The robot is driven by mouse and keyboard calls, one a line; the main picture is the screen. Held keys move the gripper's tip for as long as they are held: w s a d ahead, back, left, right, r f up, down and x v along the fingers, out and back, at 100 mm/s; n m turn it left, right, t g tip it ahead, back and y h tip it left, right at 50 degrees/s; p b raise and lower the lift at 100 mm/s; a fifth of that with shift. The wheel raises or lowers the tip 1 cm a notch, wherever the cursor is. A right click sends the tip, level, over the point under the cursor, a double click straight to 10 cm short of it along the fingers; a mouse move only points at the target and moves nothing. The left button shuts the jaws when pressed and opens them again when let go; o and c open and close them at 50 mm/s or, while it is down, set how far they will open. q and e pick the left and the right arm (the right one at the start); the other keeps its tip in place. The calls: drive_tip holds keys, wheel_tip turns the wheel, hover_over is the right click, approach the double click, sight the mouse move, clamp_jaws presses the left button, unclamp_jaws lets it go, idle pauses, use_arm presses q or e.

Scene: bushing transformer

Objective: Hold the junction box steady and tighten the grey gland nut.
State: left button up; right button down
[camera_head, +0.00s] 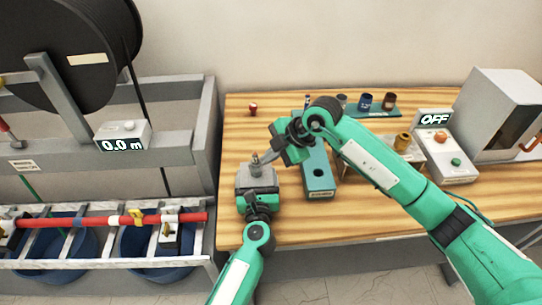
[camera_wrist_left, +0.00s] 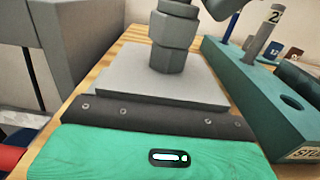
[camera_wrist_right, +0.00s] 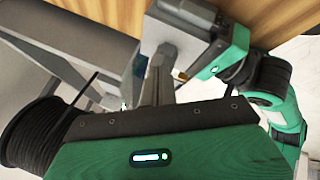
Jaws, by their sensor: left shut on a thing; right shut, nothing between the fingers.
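The grey junction box (camera_head: 262,177) sits near the front left of the wooden table. The grey gland nut (camera_head: 255,163) stands upright on its top. In the left wrist view the nut (camera_wrist_left: 174,30) shows hexagonal faces above the flat box top (camera_wrist_left: 135,88). My left gripper (camera_head: 256,194) is shut on the box from the front. My right gripper (camera_head: 267,157) is shut and empty, with its fingertips close to the nut on its right side; I cannot tell whether they touch. In the right wrist view its closed fingers (camera_wrist_right: 156,75) point towards the box (camera_wrist_right: 185,18).
A teal holder (camera_head: 319,178) with a round hole stands right of the box. Several small cups stand behind it. A control box reading OFF (camera_head: 448,158) and a grey cabinet (camera_head: 497,110) are at the right. A rack with a cable reel (camera_head: 60,50) is at the left.

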drive_tip(key=shift+w, duration=0.1)
drive_tip(key=shift+w+a+n+g, duration=0.2)
drive_tip(key=shift+w+n+g, duration=0.3)
drive_tip(key=shift+n, duration=0.2)
drive_tip(key=n, duration=0.1)
drive_tip(key=g, duration=0.1)
drive_tip(key=n, duration=0.1)
drive_tip(key=shift+w+a+n+g, duration=0.25)
drive_tip(key=shift+w+n+g, duration=0.05)
drive_tip(key=shift+w, duration=0.05)
drive_tip(key=shift+w+a, duration=0.1)
